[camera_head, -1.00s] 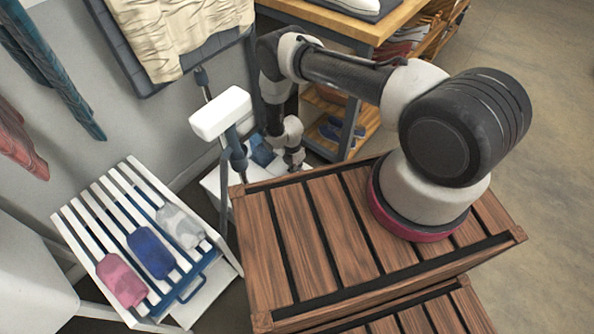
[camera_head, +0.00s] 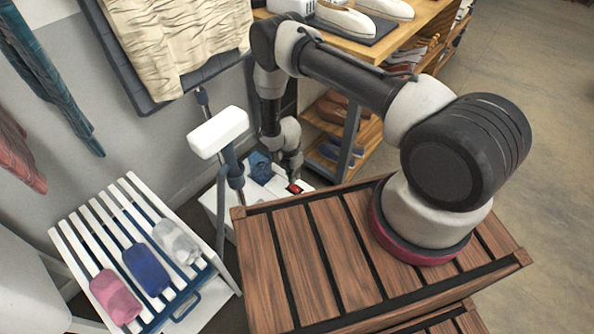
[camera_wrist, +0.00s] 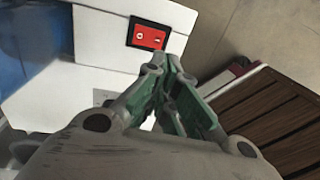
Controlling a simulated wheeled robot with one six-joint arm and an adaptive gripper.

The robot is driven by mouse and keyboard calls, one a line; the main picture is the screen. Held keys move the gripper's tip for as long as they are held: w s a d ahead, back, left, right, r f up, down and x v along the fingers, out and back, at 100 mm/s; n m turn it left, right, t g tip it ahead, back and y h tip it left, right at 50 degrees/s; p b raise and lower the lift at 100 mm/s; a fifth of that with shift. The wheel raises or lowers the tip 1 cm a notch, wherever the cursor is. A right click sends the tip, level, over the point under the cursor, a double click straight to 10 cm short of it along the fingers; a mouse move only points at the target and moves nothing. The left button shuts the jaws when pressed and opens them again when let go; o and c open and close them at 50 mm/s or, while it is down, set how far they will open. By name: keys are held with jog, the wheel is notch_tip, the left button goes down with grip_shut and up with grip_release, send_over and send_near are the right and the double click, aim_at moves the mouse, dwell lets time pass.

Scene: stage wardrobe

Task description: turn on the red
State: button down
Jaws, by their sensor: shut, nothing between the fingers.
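A red rocker switch (camera_wrist: 149,37) in a dark frame sits on the top of a white box (camera_wrist: 105,22) in the wrist view. The switch also shows as a small red patch (camera_head: 295,188) in the head view, on the white box beside the wooden crate. My gripper (camera_wrist: 168,62) is shut and empty, its fingertips just below the switch in the wrist view. They look close to it, but I cannot tell whether they touch. In the head view my gripper (camera_head: 293,178) hangs over the white box, just above the switch.
A slatted white rack (camera_head: 75,245) with pink, blue and grey items stands at left. A white-headed stand (camera_head: 218,132) rises beside the box. A blue object (camera_head: 260,166) is on the box. A shoe shelf (camera_head: 350,40) is behind; the wooden crate (camera_head: 300,250) is in front.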

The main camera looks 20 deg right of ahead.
jog(key=r, duration=0.6)
jog(key=shift+s+d, duration=0.25)
jog(key=shift+s, duration=0.1)
jog(key=shift+f, duration=0.1)
